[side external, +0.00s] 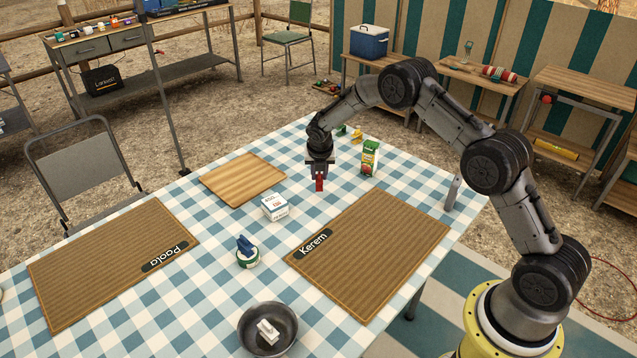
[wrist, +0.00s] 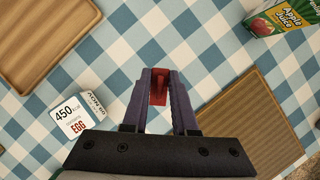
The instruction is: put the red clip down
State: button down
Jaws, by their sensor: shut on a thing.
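The red clip (side external: 319,184) is held between the fingers of my gripper (side external: 319,173), above the blue and white checked tablecloth (side external: 213,229). In the wrist view the red clip (wrist: 158,87) shows between the two dark fingertips of my gripper (wrist: 160,85). My gripper points down and is shut on the clip. The clip appears clear of the cloth, though its exact height is hard to tell.
A white egg box (side external: 275,207) and a wooden board (side external: 243,179) are to the left. An apple juice carton (side external: 369,158) stands right. The Kerem mat (side external: 375,255) and Paola mat (side external: 110,265) lie nearer. A pan (side external: 287,318) holds a white object. Bare cloth lies below my gripper.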

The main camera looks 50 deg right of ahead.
aim_at(319, 179)
jog(key=shift+w+f, duration=0.2)
jog(key=shift+f, duration=1.6)
jog(key=shift+f, duration=0.1)
jog(key=c, duration=0.7)
grip_release()
